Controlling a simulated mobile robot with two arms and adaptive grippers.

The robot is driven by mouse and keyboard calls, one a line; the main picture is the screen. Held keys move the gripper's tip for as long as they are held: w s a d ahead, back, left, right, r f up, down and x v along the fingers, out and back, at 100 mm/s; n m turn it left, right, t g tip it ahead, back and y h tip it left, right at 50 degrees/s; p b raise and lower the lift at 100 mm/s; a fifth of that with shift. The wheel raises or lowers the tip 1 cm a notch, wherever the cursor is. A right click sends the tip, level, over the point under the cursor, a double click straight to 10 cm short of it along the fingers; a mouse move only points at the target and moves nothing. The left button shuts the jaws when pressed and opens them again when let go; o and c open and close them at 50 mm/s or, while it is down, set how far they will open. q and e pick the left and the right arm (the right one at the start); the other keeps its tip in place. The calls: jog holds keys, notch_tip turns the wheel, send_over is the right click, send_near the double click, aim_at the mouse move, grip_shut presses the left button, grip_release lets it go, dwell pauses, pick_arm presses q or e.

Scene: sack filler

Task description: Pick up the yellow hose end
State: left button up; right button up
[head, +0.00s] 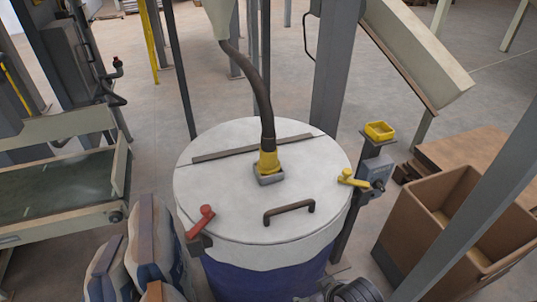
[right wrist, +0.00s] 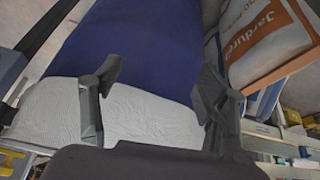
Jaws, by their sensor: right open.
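The yellow hose end (head: 268,160) is at the bottom of a dark flexible hose (head: 262,95) that comes down from a pale hopper. It stands upright in a small grey socket (head: 271,180) on the round whitish lid (head: 225,215) of a blue drum (head: 265,278). My right gripper (right wrist: 157,80) is open in the right wrist view, with nothing between its fingers. The blue drum (right wrist: 135,40) and its wrinkled white top part lie beyond the fingers there. The hose end is not visible in the right wrist view. My left gripper is in neither view.
A yellow open box (head: 379,131) tops a post right of the drum. Sacks (head: 152,245) and an open cardboard box (head: 415,225) stand nearby.

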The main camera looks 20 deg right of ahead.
aim_at(273, 154)
jog(key=w+d+r+t+y, duration=0.2)
jog(key=w+r+t, duration=0.6)
jog(key=w+r, duration=1.4)
jog(key=p+x, duration=0.1)
jog(key=x, duration=0.5)
jog(key=r+p+x, duration=0.1)
jog(key=x, duration=0.2)
jog(key=shift+w+a+f+p, duration=0.25)
jog(key=shift+w+p, duration=0.1)
jog(key=shift+w, duration=0.15)
jog(key=shift+p+x, duration=0.9)
jog(key=shift+x, duration=2.05)
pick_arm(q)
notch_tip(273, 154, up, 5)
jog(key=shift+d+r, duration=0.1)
pick_arm(e)
jog(key=shift+r, duration=0.15)
jog(key=shift+r, duration=0.1)
jog(key=c, duration=1.5)
